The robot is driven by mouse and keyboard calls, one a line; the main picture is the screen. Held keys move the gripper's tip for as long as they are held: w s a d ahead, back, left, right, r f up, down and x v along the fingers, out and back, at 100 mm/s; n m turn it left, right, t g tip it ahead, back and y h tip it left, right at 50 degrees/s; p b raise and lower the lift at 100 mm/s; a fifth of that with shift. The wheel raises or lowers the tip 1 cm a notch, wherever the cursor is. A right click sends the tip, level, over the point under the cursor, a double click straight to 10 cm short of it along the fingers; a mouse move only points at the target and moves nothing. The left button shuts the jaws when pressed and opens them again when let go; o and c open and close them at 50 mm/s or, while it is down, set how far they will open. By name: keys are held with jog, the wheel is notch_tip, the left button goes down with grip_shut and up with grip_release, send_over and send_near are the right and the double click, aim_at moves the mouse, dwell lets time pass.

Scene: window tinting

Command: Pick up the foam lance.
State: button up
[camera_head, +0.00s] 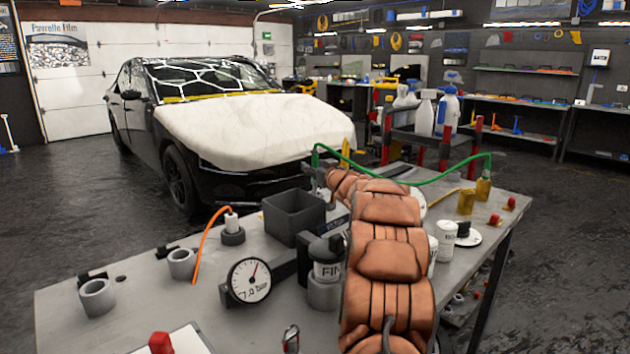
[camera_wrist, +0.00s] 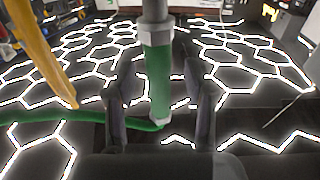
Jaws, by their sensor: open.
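In the wrist view, a green tube with grey ends, which looks like the foam lance (camera_wrist: 160,80), stands upright between my fingers. A green hose joins its lower end. My gripper (camera_wrist: 161,92) is open, with one dark finger on each side of the tube and visible gaps. In the head view my gripper (camera_head: 318,174) is at the far edge of the grey workbench (camera_head: 130,318), partly hidden by my padded arm. The green hose (camera_head: 440,180) loops right from there to a yellow fitting (camera_head: 483,188). The lance is too small there to make out clearly.
A yellow upright piece (camera_wrist: 40,52) stands left of the fingers. The bench holds a dark square bin (camera_head: 293,218), a pressure gauge (camera_head: 250,280), several grey cups and white containers (camera_head: 447,240). A black car (camera_head: 180,150) with a white-covered hood stands behind the bench.

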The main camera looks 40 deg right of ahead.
grip_shut()
dwell(0.3)
